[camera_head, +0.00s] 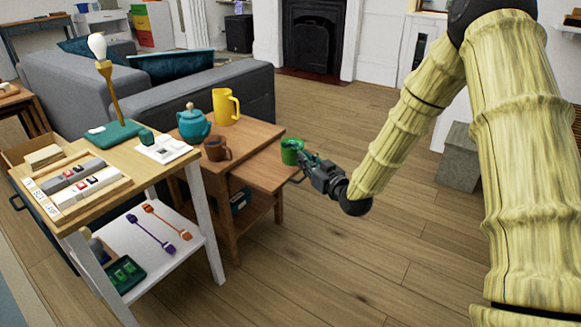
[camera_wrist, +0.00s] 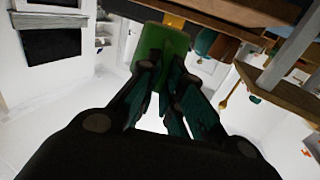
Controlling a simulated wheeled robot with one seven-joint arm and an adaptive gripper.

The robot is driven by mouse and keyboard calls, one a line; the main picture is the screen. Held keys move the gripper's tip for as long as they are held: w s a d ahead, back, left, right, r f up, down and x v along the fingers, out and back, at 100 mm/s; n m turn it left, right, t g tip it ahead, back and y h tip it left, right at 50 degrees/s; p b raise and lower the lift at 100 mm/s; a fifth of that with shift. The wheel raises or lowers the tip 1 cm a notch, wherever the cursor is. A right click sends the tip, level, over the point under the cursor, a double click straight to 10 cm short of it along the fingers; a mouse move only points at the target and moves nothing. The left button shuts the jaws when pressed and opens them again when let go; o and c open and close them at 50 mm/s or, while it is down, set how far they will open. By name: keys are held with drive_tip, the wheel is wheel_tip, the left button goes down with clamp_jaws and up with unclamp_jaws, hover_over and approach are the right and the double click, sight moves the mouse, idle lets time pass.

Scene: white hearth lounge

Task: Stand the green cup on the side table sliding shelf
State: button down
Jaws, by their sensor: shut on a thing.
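The green cup (camera_head: 290,151) is upright at the far right part of the side table's sliding shelf (camera_head: 266,172), which is pulled out to the right. I cannot tell whether the cup's base touches the shelf. My gripper (camera_head: 308,162) reaches in from the right and is shut on the cup. In the wrist view, the green cup (camera_wrist: 161,48) sits between the dark teal fingers (camera_wrist: 160,80), which hide part of it. The side table (camera_head: 257,131) has a wooden top above the shelf's level.
A white-legged stand (camera_head: 207,235) with a lamp (camera_head: 105,75) is nearer left. A grey sofa (camera_head: 235,93) is behind. The floor at right is open.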

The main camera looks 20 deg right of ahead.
sight(292, 163)
drive_tip(key=x, duration=0.2)
drive_tip(key=b+x, duration=0.1)
drive_tip(key=x, duration=0.4)
drive_tip(key=shift+a+f+b, duration=0.2)
drive_tip(key=shift+f+b, duration=0.15)
drive_tip(key=shift+b, duration=0.05)
drive_tip(key=shift+f+b, duration=0.9)
drive_tip(key=shift+f, duration=0.75)
drive_tip(key=shift+f, duration=0.2)
drive_tip(key=c, duration=1.6)
unclamp_jaws()
drive_tip(key=shift+o, duration=0.2)
